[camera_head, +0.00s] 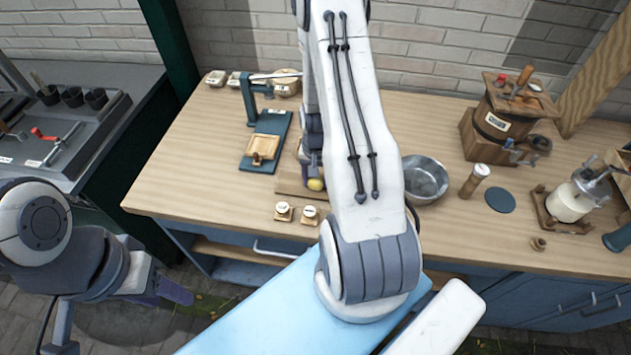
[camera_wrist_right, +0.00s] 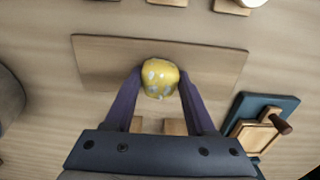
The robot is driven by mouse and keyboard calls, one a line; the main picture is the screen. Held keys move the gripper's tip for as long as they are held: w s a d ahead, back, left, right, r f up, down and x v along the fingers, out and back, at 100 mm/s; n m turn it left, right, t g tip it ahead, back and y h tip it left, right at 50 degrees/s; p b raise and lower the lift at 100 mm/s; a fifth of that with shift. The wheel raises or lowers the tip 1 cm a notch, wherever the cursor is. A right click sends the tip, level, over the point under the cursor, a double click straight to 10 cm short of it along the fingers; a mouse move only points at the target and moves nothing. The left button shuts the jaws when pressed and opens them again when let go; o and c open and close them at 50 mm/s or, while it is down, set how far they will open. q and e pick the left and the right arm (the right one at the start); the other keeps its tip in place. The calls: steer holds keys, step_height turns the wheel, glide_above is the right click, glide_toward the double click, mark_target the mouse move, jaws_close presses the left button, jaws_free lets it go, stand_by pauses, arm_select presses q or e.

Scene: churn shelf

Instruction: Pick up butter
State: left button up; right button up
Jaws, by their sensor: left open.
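The butter (camera_head: 316,184) is a small yellow lump on a light wooden board at the middle of the bench. In the right wrist view the butter (camera_wrist_right: 160,75) shows pale spots. My right gripper (camera_head: 311,160) is low over the board, largely hidden behind its own arm in the head view. In the right wrist view its purple fingers (camera_wrist_right: 160,85) flank the butter, with the tips close to its sides. I cannot tell whether they press on it. My left gripper (camera_head: 172,290) is open and empty, low at the left, away from the bench.
The wooden board (camera_wrist_right: 105,60) lies under the butter. A blue stand with a wooden frame (camera_head: 268,140), two small stamps (camera_head: 284,211), a metal bowl (camera_head: 424,180) and a wooden churn (camera_head: 505,120) stand around it. The bench front right of centre is fairly clear.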

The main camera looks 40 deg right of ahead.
jaws_close()
steer(key=shift+r, duration=0.15)
